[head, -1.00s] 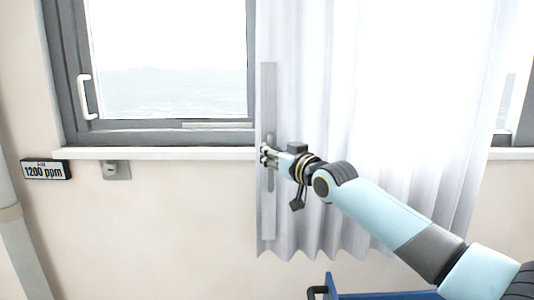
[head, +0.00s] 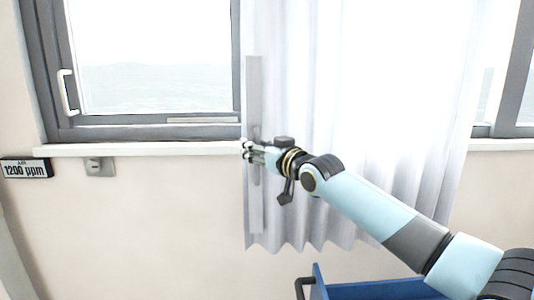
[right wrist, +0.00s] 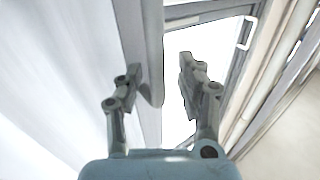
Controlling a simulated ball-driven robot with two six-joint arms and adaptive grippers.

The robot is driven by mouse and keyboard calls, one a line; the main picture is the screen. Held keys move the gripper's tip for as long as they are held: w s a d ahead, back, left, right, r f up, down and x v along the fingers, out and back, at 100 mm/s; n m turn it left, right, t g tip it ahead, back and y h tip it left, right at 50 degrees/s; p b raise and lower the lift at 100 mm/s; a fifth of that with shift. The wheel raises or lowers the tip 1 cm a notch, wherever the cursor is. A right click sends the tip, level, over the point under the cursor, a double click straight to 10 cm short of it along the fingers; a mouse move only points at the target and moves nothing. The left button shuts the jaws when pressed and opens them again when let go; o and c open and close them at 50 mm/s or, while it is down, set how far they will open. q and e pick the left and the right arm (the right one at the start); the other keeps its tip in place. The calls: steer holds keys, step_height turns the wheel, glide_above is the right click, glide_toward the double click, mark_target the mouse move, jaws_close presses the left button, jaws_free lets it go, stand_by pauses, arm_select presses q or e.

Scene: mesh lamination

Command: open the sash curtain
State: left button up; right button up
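The white sash curtain (head: 360,90) hangs in folds over the right part of the window. A pale vertical bar (head: 255,80) runs down its left edge, with a grey handle (head: 257,175) on its middle. My right gripper (head: 246,151) is at the handle's height, with its fingertips over the bar's left edge. In the right wrist view my right gripper (right wrist: 163,82) has its fingers apart. My left gripper is not in view.
The uncovered window (head: 150,60) with a grey frame and white latch (head: 67,92) is on the left, above a white sill (head: 150,149). A 1200 ppm display (head: 26,168) and wall switch (head: 100,167) are below. A blue cart (head: 370,290) stands at the bottom.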

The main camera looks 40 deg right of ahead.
steer(key=s, duration=1.1)
steer(key=shift+s, duration=0.25)
steer(key=shift+f, duration=0.1)
